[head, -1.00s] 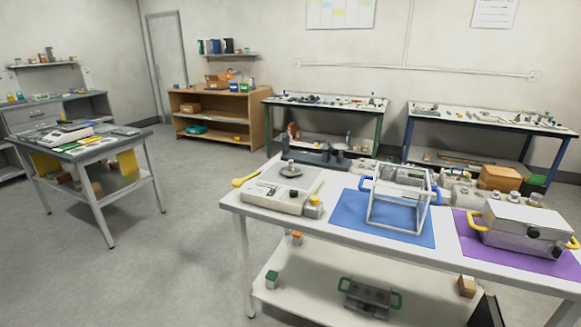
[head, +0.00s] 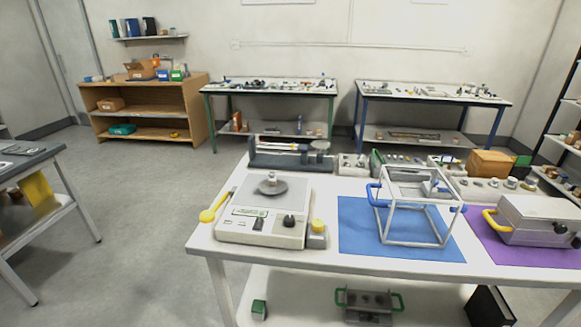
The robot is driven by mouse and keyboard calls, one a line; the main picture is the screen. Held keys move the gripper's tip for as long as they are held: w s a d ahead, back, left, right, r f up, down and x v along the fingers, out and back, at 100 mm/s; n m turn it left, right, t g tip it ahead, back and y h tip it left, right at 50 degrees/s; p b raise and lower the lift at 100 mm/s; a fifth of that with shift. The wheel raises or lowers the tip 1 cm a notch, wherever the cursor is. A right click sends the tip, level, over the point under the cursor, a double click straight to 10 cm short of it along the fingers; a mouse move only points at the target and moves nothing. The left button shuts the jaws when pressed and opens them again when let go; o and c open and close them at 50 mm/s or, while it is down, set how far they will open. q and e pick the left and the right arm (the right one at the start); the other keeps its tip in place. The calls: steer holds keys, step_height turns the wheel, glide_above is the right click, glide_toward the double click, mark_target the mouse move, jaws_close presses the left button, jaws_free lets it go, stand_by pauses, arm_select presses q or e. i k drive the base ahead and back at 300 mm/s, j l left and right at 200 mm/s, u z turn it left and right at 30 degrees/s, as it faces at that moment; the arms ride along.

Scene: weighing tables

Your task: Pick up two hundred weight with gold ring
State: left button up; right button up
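Neither of my grippers is in view. A small silver weight (head: 272,178) stands upright on the round dark pan of the white balance (head: 262,222) on the near table; any ring on it is too small to make out. Several knob-topped weights (head: 511,183) stand along the back right of this table, behind the purple mat. More small pieces sit in a grey block (head: 352,165) at the back middle. I cannot tell which weight is marked two hundred or has a gold ring.
A white open frame with blue handles (head: 412,242) stands on a blue mat (head: 358,238). A grey case with yellow handles (head: 537,214) sits on a purple mat (head: 493,250). A cardboard box (head: 490,162) is behind. Open floor (head: 130,205) lies to the left.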

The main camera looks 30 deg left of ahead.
mark_target(271, 180)
steer(key=j+z, duration=0.2)
steer(key=j, duration=0.25)
steer(key=j+z, duration=0.2)
steer(key=j, duration=0.25)
steer(key=j+z, duration=0.25)
steer(key=j, duration=0.2)
steer(key=j+z, duration=0.2)
steer(key=j, duration=0.25)
steer(key=k+j+z, duration=0.2)
steer(key=j, duration=0.25)
steer(key=j+z, duration=0.2)
steer(key=j, duration=0.2)
steer(key=k+j+z, duration=0.2)
steer(key=j, duration=0.2)
